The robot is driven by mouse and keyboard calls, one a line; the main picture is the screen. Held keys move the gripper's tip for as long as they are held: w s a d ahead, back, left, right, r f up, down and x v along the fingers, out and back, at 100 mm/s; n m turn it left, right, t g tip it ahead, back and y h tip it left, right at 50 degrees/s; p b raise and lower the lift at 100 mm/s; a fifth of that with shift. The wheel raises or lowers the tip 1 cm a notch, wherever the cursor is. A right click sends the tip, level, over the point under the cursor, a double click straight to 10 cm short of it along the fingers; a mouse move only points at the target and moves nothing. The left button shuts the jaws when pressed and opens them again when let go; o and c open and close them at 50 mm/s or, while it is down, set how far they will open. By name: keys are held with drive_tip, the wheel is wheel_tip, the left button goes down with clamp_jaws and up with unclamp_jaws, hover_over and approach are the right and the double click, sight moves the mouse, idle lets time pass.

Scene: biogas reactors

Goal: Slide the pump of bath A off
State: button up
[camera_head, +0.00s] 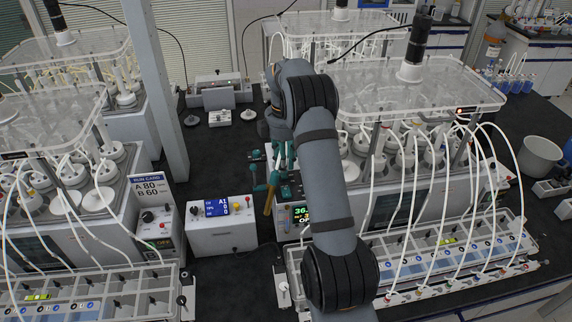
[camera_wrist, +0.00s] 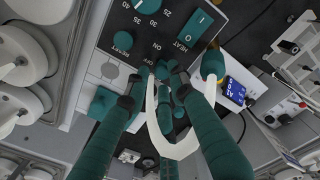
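My gripper (camera_head: 279,180) hangs in front of the right-hand bath's control panel, beside its lit display (camera_head: 300,212). In the wrist view its two teal fingers (camera_wrist: 157,76) reach the dark panel (camera_wrist: 150,30) between the ON and OFF marks. A small teal slider (camera_wrist: 161,72) shows partly between the fingertips, which are close to it. Whether they grip it is hidden. A white curved piece (camera_wrist: 178,150) crosses in front of the fingers. The panel also has a teal dial (camera_wrist: 147,5), a HEAT rocker (camera_wrist: 194,28) and a RESET button (camera_wrist: 123,41). No bath letter is readable on it.
A white box with a blue display (camera_head: 222,208) stands left of my gripper. A run card reading A 80, B 60 (camera_head: 150,185) is farther left. Tubed reactor baths stand on both sides. Racks (camera_head: 450,250) lie in front of the right bath.

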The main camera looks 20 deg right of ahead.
drive_tip(key=shift+o, duration=1.4)
drive_tip(key=shift+f, duration=0.1)
wheel_tip(320, 180, up, 12)
